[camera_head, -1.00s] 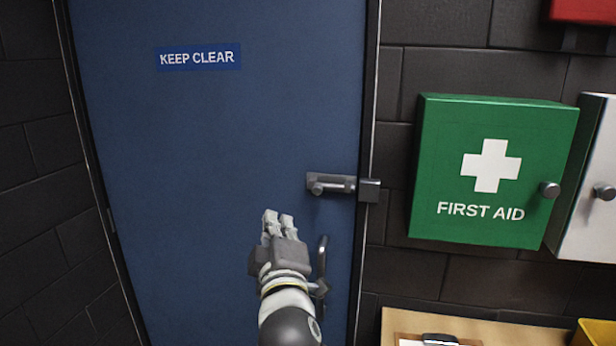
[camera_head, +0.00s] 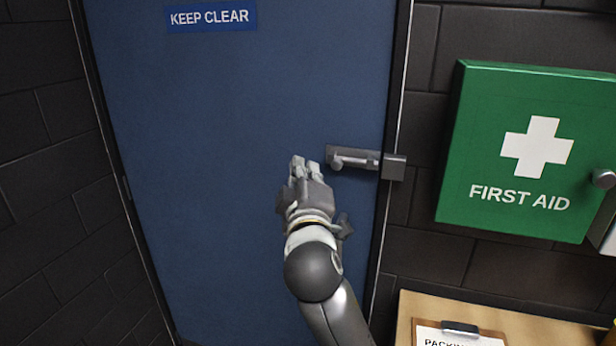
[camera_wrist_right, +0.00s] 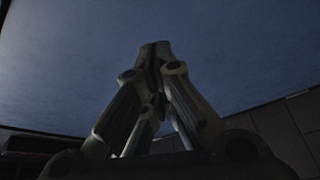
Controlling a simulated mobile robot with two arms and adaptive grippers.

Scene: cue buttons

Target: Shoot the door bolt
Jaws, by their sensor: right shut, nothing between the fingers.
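The blue door (camera_head: 230,110) fills the middle of the head view. The grey door bolt (camera_head: 352,157) is mounted near the door's right edge, with its knob at the left end. Its bar reaches toward the keeper (camera_head: 393,167) on the frame; I cannot tell whether it enters it. My right gripper (camera_head: 306,163) is shut and empty, just left of the bolt knob and apart from it in the picture. In the right wrist view its fingertips (camera_wrist_right: 155,50) meet in front of the blue door surface. My left gripper is not in view.
The door handle (camera_head: 344,226) is mostly hidden behind my right arm. A green first aid cabinet (camera_head: 480,150) hangs on the dark block wall to the right. Below it stands a wooden table (camera_head: 412,303) with a clipboard (camera_head: 462,328).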

